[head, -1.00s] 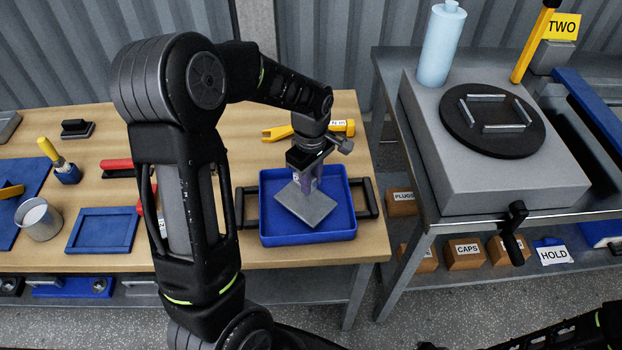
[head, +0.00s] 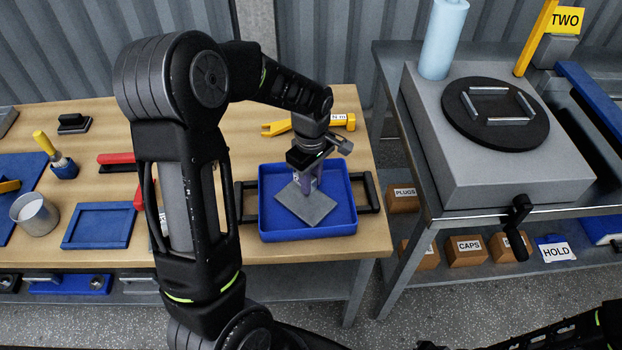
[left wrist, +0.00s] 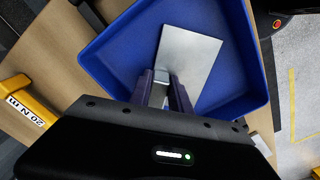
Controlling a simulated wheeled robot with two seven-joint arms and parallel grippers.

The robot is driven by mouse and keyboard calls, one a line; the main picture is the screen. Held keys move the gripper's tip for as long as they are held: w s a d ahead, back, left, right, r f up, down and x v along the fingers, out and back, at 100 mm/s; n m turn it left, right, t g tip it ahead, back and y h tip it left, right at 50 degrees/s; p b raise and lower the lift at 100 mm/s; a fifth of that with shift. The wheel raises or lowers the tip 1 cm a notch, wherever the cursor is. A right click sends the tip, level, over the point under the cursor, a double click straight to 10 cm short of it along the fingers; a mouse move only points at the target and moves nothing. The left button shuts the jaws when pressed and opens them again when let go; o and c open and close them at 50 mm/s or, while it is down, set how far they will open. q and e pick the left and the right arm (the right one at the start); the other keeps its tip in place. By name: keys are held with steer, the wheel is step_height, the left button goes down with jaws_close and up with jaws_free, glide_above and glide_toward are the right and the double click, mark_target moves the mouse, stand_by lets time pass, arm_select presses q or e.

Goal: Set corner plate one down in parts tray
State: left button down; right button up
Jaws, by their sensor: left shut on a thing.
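The corner plate (head: 307,203) is a flat grey metal square in the blue parts tray (head: 345,226). My left gripper (head: 305,187) points down into the tray and is shut on the plate at its back edge. The plate looks flat and low over the tray floor; I cannot tell whether it touches it. In the left wrist view the plate (left wrist: 187,60) extends out from between the fingertips (left wrist: 163,90), inside the walls of the tray (left wrist: 112,48). My right gripper is not clearly shown; only part of a dark arm shows at the lower right.
A blue flat frame (head: 98,226) and a metal cup (head: 36,214) are at left. A grey bench with a black turntable (head: 495,112) stands right, across a gap.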

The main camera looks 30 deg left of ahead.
arm_select(q)
steer(key=shift+f, duration=0.1)
stand_by(0.4)
jaws_free()
stand_by(1.0)
stand_by(0.5)
steer(key=shift+r, duration=0.25)
steer(key=shift+r+p, duration=2.1)
steer(key=shift+r, duration=0.65)
steer(key=shift+r+p, duration=1.1)
steer(key=shift+r, duration=0.4)
